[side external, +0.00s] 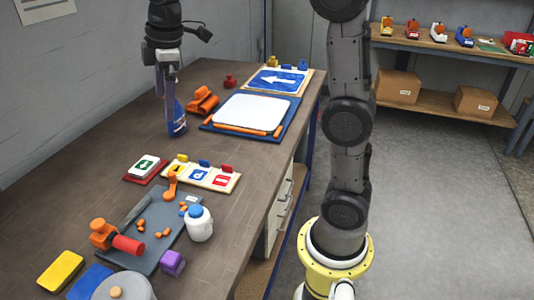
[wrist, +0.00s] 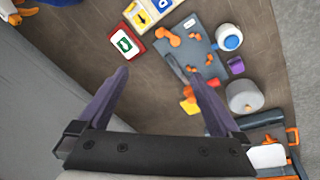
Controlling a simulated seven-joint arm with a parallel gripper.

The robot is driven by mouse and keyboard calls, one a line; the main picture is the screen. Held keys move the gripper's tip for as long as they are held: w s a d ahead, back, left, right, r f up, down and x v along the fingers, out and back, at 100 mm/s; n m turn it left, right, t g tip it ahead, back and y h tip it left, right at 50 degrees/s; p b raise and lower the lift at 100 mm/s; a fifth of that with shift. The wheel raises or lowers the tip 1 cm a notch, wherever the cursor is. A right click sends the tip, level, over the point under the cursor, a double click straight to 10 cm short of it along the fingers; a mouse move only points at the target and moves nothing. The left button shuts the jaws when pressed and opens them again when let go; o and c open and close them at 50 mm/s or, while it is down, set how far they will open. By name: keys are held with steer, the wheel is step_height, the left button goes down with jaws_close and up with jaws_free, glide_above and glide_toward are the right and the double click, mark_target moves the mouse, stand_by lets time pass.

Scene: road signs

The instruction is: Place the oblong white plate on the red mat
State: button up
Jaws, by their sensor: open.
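A large white rounded plate (side external: 251,113) lies on a blue board at the back of the bench in the side external view. A smaller white plate with a green sign (side external: 145,164) lies on a red mat (side external: 159,172), left of the middle; in the wrist view this plate (wrist: 124,43) and the red mat's edge (wrist: 132,57) show at the top. I cannot tell for certain which is the oblong white plate. My gripper (side external: 172,120) points down, behind the red mat and left of the blue board. Its fingers (wrist: 163,75) are apart, with nothing between them.
An orange clamp (side external: 203,101) is close by. A sign strip (side external: 202,175), grey tray (side external: 160,222), white jar (side external: 199,224) and round grey pot (side external: 124,287) stand nearer the front. Bare bench lies left.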

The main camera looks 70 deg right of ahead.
steer(key=s+a+f+m+t, duration=0.1)
steer(key=s+f+m, duration=0.2)
steer(key=s, duration=0.9)
steer(key=s+a+f+m+t, duration=0.1)
steer(key=s+f+m, duration=0.3)
steer(key=s, duration=0.8)
steer(key=shift+a+f+m+t, duration=0.3)
steer(key=shift+a+m+t, duration=0.15)
steer(key=shift+m, duration=0.75)
